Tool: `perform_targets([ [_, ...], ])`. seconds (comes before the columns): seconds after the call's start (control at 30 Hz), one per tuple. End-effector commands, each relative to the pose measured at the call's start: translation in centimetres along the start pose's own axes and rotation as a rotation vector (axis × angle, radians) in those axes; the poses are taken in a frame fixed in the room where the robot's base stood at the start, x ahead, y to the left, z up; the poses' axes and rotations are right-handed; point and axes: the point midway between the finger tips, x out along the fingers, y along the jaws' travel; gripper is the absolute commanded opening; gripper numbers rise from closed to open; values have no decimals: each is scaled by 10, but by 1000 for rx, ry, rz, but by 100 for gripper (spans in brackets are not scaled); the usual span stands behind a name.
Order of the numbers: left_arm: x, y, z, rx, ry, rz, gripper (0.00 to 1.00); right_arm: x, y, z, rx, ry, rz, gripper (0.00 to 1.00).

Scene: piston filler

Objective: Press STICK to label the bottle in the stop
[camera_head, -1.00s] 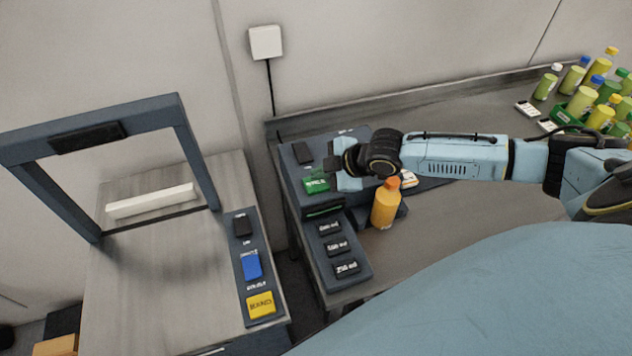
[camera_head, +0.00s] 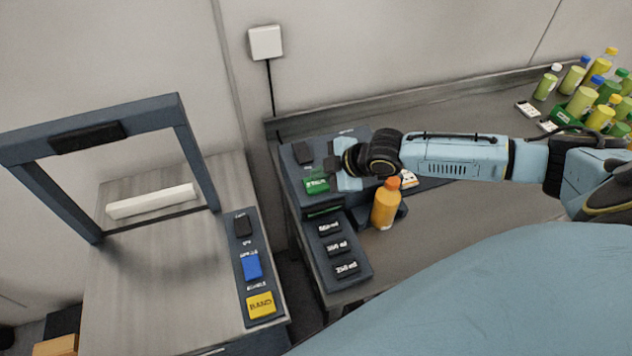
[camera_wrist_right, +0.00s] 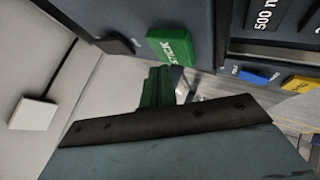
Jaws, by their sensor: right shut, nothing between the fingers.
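The green STICK button (camera_head: 317,184) sits on the dark labelling machine's top panel; it also shows at the top of the right wrist view (camera_wrist_right: 173,46). The orange bottle (camera_head: 385,208) stands upright against the dark stop at the machine's right side. My right gripper (camera_head: 335,166) is shut and empty, just to the right of the button and close to it. In the wrist view its fingers (camera_wrist_right: 158,88) point toward the button, with a small gap showing. My left gripper is not in view.
A dark button (camera_head: 303,153) lies behind STICK, and several black volume buttons (camera_head: 337,247) lie in front. A separate bench at left has a frame (camera_head: 185,150) and blue (camera_head: 252,265) and yellow (camera_head: 261,305) buttons. Several bottles (camera_head: 600,117) stand at far right.

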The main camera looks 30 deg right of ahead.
Motion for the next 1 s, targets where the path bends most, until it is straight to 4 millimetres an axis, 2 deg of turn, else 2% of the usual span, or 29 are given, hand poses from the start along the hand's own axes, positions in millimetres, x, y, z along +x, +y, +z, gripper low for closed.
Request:
perform_targets([
  [1.0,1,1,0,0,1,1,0,7,-8,6,4,-1,-6,0],
])
